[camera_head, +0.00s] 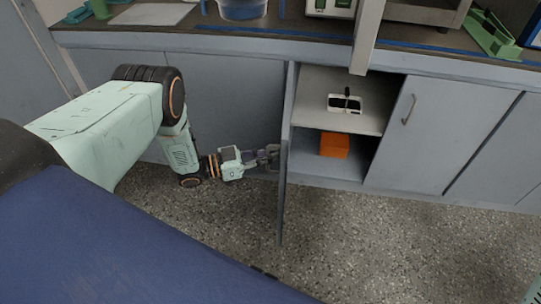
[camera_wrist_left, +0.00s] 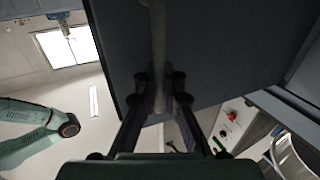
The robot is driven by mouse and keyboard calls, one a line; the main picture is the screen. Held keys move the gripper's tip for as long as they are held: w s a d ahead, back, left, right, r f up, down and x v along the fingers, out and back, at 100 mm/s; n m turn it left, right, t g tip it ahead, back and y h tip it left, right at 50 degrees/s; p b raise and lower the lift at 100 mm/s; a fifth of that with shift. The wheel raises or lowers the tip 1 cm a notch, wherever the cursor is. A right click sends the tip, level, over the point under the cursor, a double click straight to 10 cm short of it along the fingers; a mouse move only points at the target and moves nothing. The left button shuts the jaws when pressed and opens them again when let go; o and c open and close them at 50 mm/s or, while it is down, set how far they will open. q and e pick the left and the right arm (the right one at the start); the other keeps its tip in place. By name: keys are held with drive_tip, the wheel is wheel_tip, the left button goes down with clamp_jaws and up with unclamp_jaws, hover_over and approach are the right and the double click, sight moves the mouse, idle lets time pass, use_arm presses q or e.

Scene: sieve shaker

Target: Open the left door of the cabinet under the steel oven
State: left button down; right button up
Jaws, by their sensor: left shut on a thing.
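The left door (camera_head: 286,170) of the cabinet stands swung out from the cabinet front, seen nearly edge-on in the head view. My left gripper (camera_head: 268,158) is on the left side of this door, at its outer face. In the left wrist view, the fingers (camera_wrist_left: 160,92) are shut around the door's long bar handle (camera_wrist_left: 158,45), with the dark door panel behind it. The opening shows an upper shelf (camera_head: 312,112) and a lower space. The right door (camera_head: 437,130) is closed, with its own handle (camera_head: 408,109). My right gripper is not in view.
A white item with a black top (camera_head: 345,103) lies on the upper shelf, and an orange box (camera_head: 334,145) is below. The counter edge (camera_head: 220,42) runs above, with a steel appliance (camera_head: 425,14) on the counter. The speckled floor (camera_head: 370,245) in front is clear.

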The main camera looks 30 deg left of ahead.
use_arm(q)
drive_tip(key=shift+s+f, duration=0.25)
drive_tip(key=shift+s, duration=0.05)
drive_tip(key=c, duration=1.6)
unclamp_jaws()
drive_tip(key=shift+r, duration=0.15)
drive_tip(key=shift+o, duration=0.7)
drive_tip(key=shift+w, duration=0.15)
drive_tip(key=v, duration=1.2)
drive_tip(key=shift+w, duration=0.1)
